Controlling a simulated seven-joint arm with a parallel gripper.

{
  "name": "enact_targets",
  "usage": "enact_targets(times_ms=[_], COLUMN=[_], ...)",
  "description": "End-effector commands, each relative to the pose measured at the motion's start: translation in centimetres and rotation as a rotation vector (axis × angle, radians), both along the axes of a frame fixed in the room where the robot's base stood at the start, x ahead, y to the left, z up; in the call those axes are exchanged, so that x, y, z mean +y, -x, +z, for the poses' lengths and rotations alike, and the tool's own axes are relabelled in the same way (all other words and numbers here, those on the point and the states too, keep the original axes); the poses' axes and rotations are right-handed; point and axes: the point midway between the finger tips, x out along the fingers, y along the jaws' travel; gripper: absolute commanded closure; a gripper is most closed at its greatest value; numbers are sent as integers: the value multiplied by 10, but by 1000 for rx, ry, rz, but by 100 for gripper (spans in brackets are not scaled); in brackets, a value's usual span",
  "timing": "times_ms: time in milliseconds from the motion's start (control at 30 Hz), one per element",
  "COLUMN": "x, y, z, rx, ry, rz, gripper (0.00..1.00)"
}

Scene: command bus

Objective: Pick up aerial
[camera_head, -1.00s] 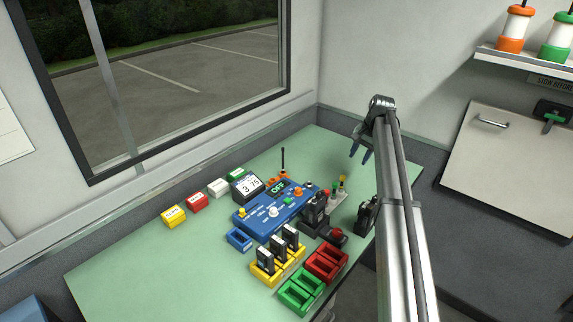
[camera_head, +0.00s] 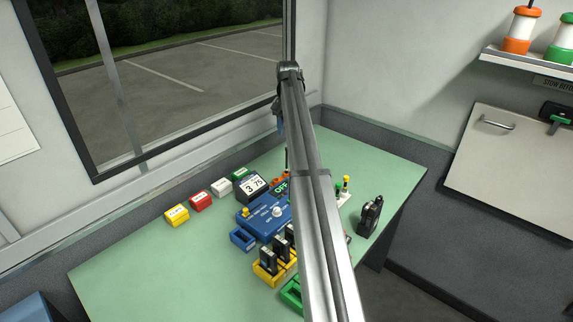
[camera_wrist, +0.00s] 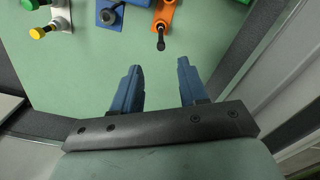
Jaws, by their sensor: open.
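The aerial (camera_wrist: 161,38) is a thin black rod with a thicker tip, standing at the end of an orange base (camera_wrist: 164,12) at the top of the wrist view. In the head view the aerial (camera_head: 287,158) shows as a dark sliver, mostly hidden behind my arm. My gripper (camera_wrist: 158,67) is open and empty, its two blue fingers pointing up the picture. The aerial's tip shows beyond the gap between the fingertips, apart from them. In the head view my gripper (camera_head: 279,122) hangs above the table's far end.
The green table (camera_head: 130,270) holds a blue console (camera_head: 258,222), a display (camera_head: 252,187), a yellow rack (camera_head: 266,275) and a black radio (camera_head: 370,215). A plate with green and yellow knobs (camera_wrist: 38,32) stands left of the aerial in the wrist view. The window wall is close.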

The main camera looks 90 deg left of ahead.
Motion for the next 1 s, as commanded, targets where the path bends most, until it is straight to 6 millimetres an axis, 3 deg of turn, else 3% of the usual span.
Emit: enact_targets(times_ms=[233, 567, 833, 1000], x=[-1, -2, -5, -4], y=[0, 1, 4, 4], z=[-42, -63, -97, -105], rx=[1, 1, 1, 1], ry=[0, 0, 0, -1], rz=[-1, -1, -1, -1], gripper=[57, 57, 57, 57])
